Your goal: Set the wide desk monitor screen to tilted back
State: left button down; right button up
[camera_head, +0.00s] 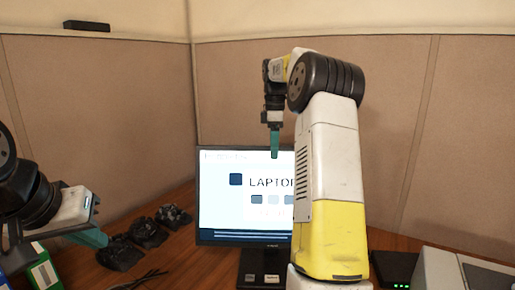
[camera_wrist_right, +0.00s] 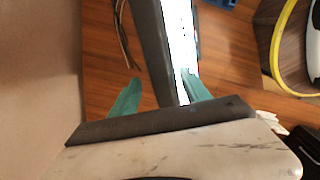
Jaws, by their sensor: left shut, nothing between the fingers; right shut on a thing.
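The wide desk monitor (camera_head: 222,190) stands on the desk in the middle of the head view, its lit screen facing me. Its right part is hidden behind my right arm. The screen looks about upright; its exact tilt is hard to tell. My right gripper (camera_head: 275,152) reaches down over the monitor's top edge. In the right wrist view the teal fingers of this gripper (camera_wrist_right: 161,80) are on either side of the monitor's dark frame (camera_wrist_right: 153,40), shut on that edge. My left gripper (camera_head: 92,238) is shut and empty at the lower left, away from the monitor.
Several dark lumpy objects (camera_head: 148,233) lie on the wooden desk left of the monitor, with black cables nearby. A black box with green lights (camera_head: 395,268) and a grey device (camera_head: 440,272) stand at right. Partition walls (camera_head: 110,110) close off the back.

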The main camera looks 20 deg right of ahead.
jog(key=shift+r, duration=0.1)
notch_tip(320, 180, up, 7)
jog(key=shift+r, duration=0.35)
dwell(0.3)
dwell(0.3)
jog(key=s+a+r+m+t, duration=0.3)
jog(key=s+a+m, duration=0.3)
jog(key=s+a, duration=0.55)
jog(key=s+a+f+m+t+y, duration=0.1)
jog(key=s+a+f+m, duration=0.2)
jog(key=s+f, duration=0.3)
jog(key=s+a+f+m+t+y, duration=0.1)
jog(key=s+f, duration=0.5)
jog(key=s, duration=0.7)
jog(key=a+m+t, duration=0.1)
jog(key=a+m, duration=0.1)
jog(key=m, duration=0.1)
jog(key=shift+s, duration=0.25)
jog(key=shift+f, duration=0.1)
